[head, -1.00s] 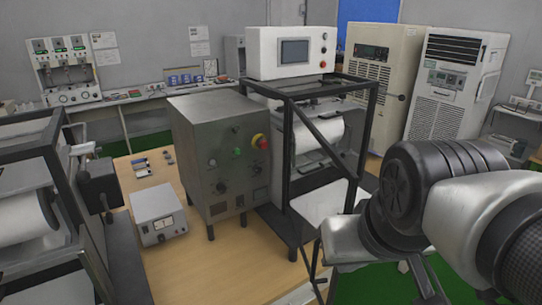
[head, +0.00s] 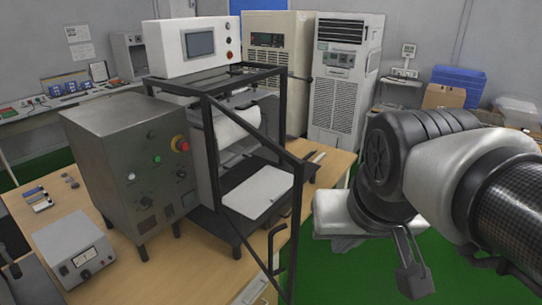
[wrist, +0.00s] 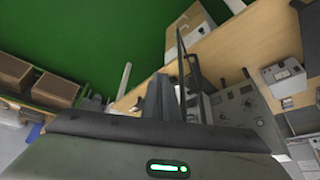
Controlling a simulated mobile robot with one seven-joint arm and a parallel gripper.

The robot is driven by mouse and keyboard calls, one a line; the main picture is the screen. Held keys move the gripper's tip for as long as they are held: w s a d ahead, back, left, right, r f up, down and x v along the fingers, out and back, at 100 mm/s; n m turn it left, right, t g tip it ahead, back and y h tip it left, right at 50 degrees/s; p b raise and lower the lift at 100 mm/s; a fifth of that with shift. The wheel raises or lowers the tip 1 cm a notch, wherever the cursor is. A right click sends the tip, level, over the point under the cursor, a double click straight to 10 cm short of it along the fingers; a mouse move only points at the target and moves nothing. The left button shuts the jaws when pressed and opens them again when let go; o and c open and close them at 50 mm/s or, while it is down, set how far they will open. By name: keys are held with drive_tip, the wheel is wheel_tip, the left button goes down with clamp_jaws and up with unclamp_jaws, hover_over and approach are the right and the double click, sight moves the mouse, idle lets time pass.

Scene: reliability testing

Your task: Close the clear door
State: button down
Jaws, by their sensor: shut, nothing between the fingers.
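The clear door stands open. Its dark frame (head: 297,205) swings out from the black machine cage toward me, and its see-through pane is hard to make out. A dark handle (head: 275,250) is on its free side, low down. In the wrist view a thin dark upright edge (wrist: 181,60), likely the door frame, rises just beyond my gripper. My gripper (wrist: 160,95) is shut and empty. In the head view, my gripper (head: 414,280) hangs low to the right of the door, apart from it.
A grey control box (head: 130,170) and a small power supply (head: 75,250) stand on the wooden table (head: 190,265) left of the cage. A white plate (head: 258,192) lies inside the cage. Green floor (head: 370,275) is free to the right. Tall cabinets (head: 345,80) stand behind.

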sight(298, 226)
drive_tip(key=shift+m+g, duration=0.3)
drive_tip(key=shift+m, duration=0.4)
drive_tip(key=w+a, duration=0.2)
drive_tip(key=w+a+f+b, duration=0.1)
drive_tip(key=a, duration=0.1)
drive_tip(key=w+a+f+b, duration=0.1)
drive_tip(key=w+a, duration=0.1)
drive_tip(key=shift+w+a, duration=0.2)
drive_tip(key=shift+w, duration=0.1)
drive_tip(key=w+a+f+m+g+b, duration=0.1)
drive_tip(key=w+a+f+m+b, duration=0.1)
drive_tip(key=a, duration=0.4)
drive_tip(key=w+a+f+m+g+b, duration=0.1)
drive_tip(key=a+f+m+b, duration=0.15)
drive_tip(key=a, duration=0.45)
drive_tip(key=s+d+r+m+h+b, duration=0.2)
drive_tip(key=s+d+r+m+h, duration=0.15)
drive_tip(key=m, duration=0.25)
drive_tip(key=shift+g, duration=0.4)
drive_tip(key=shift+w+d+f, duration=0.55)
drive_tip(key=shift+d+f, duration=0.7)
drive_tip(key=shift+f, duration=0.4)
drive_tip(key=shift+w+d+f, duration=0.6)
drive_tip(key=shift+d+f, duration=0.6)
drive_tip(key=shift+f, duration=0.45)
drive_tip(key=shift+w+d+f, duration=0.55)
drive_tip(key=shift+d+f, duration=0.7)
drive_tip(key=shift+f, duration=0.4)
